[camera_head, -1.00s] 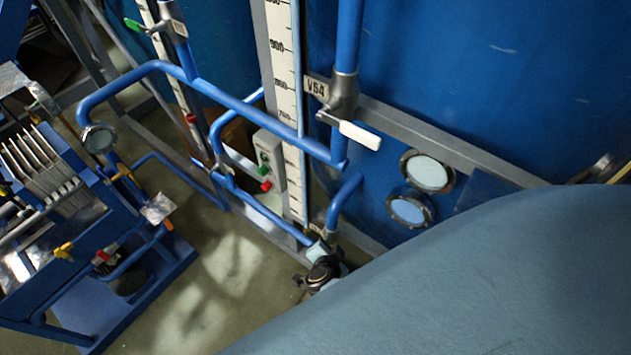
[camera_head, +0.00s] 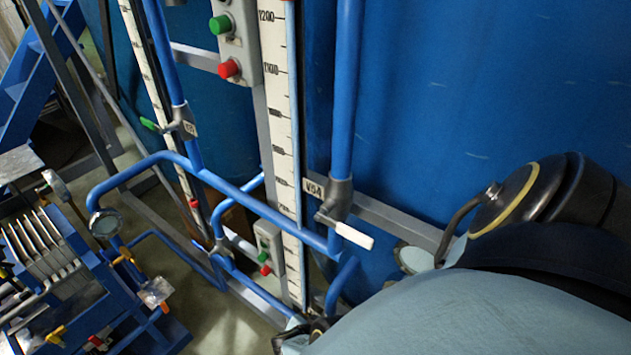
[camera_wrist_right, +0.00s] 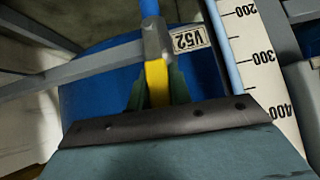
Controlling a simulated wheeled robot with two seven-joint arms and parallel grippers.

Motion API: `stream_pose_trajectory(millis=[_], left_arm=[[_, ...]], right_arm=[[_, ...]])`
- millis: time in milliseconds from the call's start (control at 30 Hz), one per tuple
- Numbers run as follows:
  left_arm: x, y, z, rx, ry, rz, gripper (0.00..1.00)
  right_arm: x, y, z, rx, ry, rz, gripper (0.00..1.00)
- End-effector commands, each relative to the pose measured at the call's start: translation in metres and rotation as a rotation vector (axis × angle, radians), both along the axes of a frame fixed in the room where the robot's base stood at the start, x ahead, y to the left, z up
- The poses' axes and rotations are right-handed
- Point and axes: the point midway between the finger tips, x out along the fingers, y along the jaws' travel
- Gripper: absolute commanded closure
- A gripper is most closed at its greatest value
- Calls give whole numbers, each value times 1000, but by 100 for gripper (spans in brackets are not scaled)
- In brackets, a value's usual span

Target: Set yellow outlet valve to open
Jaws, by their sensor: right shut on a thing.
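The yellow valve handle (camera_wrist_right: 157,84) shows in the right wrist view, below a grey valve body (camera_wrist_right: 155,42) on a blue pipe, beside a label reading V52 (camera_wrist_right: 189,40). In this picture the handle extends from the body roughly in line with the pipe. My right gripper (camera_wrist_right: 158,76) is shut on the handle, with a dark green finger on each side. The handle's far end is hidden between the fingers and behind the gripper's body. I cannot make out this valve or the right gripper in the head view. My left gripper is not in view.
In the head view, the V54 valve's white handle (camera_head: 345,231) and a green handle (camera_head: 151,126) sit on blue pipes. A tall scale (camera_head: 283,130) and button boxes stand between them. A blue bench (camera_head: 97,281) is at left. My own arm covers the lower right.

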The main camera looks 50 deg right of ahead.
Motion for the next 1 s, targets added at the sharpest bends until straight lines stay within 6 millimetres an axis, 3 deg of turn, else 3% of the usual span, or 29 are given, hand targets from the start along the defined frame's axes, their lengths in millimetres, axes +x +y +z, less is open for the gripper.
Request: stream_pose_trajectory(millis=[533,567,700,1000], left_arm=[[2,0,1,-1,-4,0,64],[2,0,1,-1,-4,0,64],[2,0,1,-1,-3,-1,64],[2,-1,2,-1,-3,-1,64]], right_arm=[[-1,-4,1,-6,12,-7,100],[-1,-4,1,-6,12,-7,76],[-2,-4,0,-5,12,-7,58],[-2,-2,1,-3,12,-6,58]])
